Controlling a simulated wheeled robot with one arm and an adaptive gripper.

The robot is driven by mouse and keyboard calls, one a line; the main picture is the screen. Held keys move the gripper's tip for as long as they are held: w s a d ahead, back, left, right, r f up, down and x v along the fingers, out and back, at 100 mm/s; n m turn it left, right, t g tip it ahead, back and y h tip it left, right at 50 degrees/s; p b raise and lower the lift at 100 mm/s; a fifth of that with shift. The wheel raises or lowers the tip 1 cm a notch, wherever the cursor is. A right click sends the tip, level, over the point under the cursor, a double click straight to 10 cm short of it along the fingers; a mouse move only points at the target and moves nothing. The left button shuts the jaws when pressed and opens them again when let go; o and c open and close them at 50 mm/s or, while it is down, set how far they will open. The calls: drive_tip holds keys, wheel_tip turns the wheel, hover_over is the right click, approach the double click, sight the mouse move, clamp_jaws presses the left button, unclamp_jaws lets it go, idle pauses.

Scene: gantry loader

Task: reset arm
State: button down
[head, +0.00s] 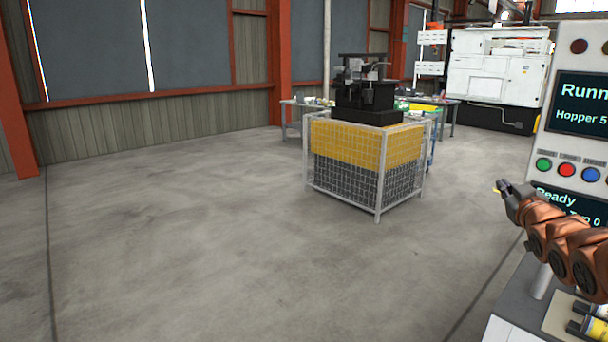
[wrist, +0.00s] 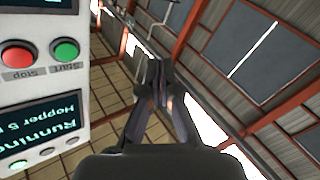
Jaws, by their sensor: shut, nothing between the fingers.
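My gripper (head: 502,188) is at the right of the head view, at the end of my copper-coloured arm, raised in front of the control panel. In the wrist view my gripper (wrist: 160,92) has its dark fingers together, with nothing held between them. The wrist view is tilted and looks toward the ceiling and wall. The control panel (head: 548,147) stands at the right edge of the head view with lit screens and green, red and blue buttons. In the wrist view the panel (wrist: 84,78) is on the left, apart from the fingers, and its text is upside down.
A wire cage (head: 380,195) with yellow and dark mesh stands mid-floor, with a black machine (head: 364,95) on or behind it. A white machine (head: 490,70) is at the back right. Cylindrical parts (head: 590,328) lie at the bottom right. The floor at left is clear.

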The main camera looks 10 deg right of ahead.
drive_tip(key=s+a+f+g+y, duration=0.1)
drive_tip(key=s+a+f+g, duration=0.2)
drive_tip(key=a+f, duration=0.3)
drive_tip(key=s+a+f+m+g, duration=0.1)
drive_tip(key=s+a+f+g, duration=0.25)
drive_tip(key=a, duration=0.45)
drive_tip(key=s+a+f+g+y, duration=0.1)
drive_tip(key=s+a+f+g, duration=0.2)
drive_tip(key=a+f, duration=0.3)
drive_tip(key=s+a+f+g+y, duration=0.1)
drive_tip(key=s+a, duration=0.4)
drive_tip(key=s, duration=0.5)
drive_tip(key=s+a+f+g+y, duration=0.1)
drive_tip(key=s+a+f+g, duration=0.3)
drive_tip(key=s, duration=0.6)
drive_tip(key=s+a+f+g, duration=0.2)
drive_tip(key=s+a+g, duration=0.3)
drive_tip(key=s+a, duration=0.3)
drive_tip(key=s, duration=0.2)
drive_tip(key=shift+s+f+y+p, duration=0.2)
drive_tip(key=shift+s+y+p, duration=0.15)
drive_tip(key=shift+y, duration=0.05)
